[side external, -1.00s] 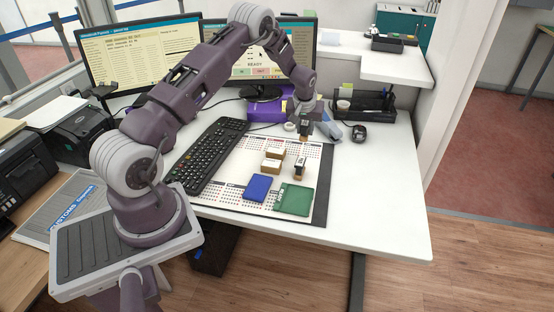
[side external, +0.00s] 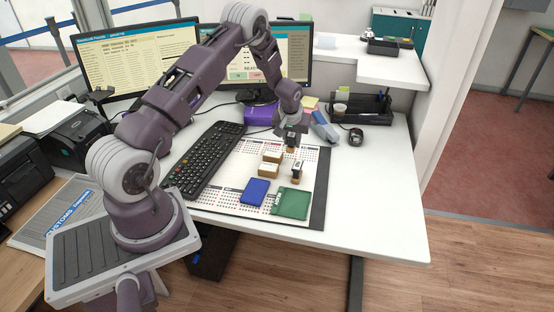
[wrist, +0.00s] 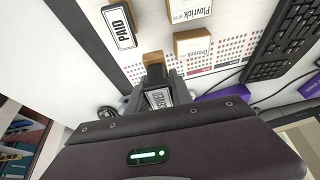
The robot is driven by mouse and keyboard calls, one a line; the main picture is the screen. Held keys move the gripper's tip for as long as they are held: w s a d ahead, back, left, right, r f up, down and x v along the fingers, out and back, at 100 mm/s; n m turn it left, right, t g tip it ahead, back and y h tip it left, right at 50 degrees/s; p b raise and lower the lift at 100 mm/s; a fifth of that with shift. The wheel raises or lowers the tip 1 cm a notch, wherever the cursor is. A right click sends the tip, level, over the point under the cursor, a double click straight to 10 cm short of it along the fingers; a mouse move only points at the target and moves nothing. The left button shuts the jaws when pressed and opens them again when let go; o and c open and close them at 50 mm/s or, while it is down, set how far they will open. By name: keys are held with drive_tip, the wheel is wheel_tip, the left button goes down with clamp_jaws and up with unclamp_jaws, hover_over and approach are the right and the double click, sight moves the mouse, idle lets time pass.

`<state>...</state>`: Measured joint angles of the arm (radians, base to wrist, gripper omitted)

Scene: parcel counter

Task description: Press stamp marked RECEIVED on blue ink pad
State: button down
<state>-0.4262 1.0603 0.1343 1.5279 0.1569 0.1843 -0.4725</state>
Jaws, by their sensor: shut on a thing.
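My gripper (side external: 291,140) is shut on the stamp marked RECEIVED (wrist: 158,98), whose label shows between the fingers in the wrist view. The stamp's wooden part (wrist: 152,58) sticks out past the fingers. In the side view the stamp is small and partly hidden by the fingers, behind the PAID stamp; I cannot tell whether it touches the mat. The blue ink pad (side external: 255,192) lies on the desk mat, toward the front left of my gripper. It is not in the wrist view.
The PAID stamp (side external: 297,170) stands near my gripper, also in the wrist view (wrist: 119,27). Two small boxes (side external: 268,169) are left of it. A green pad (side external: 291,202) lies right of the blue one. A keyboard (side external: 208,158) is at left. The desk's right front is clear.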

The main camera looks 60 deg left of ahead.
drive_tip(key=shift+m, duration=0.3)
drive_tip(key=s, duration=0.2)
drive_tip(key=s+d+f, duration=0.1)
drive_tip(key=s, duration=0.5)
drive_tip(key=shift+d+f, duration=0.3)
drive_tip(key=shift+f, duration=0.05)
hover_over(259, 186)
drive_tip(key=s+d, duration=0.1)
drive_tip(key=shift+r, duration=0.25)
drive_tip(key=shift+f, duration=2.75)
drive_tip(key=shift+f, duration=0.15)
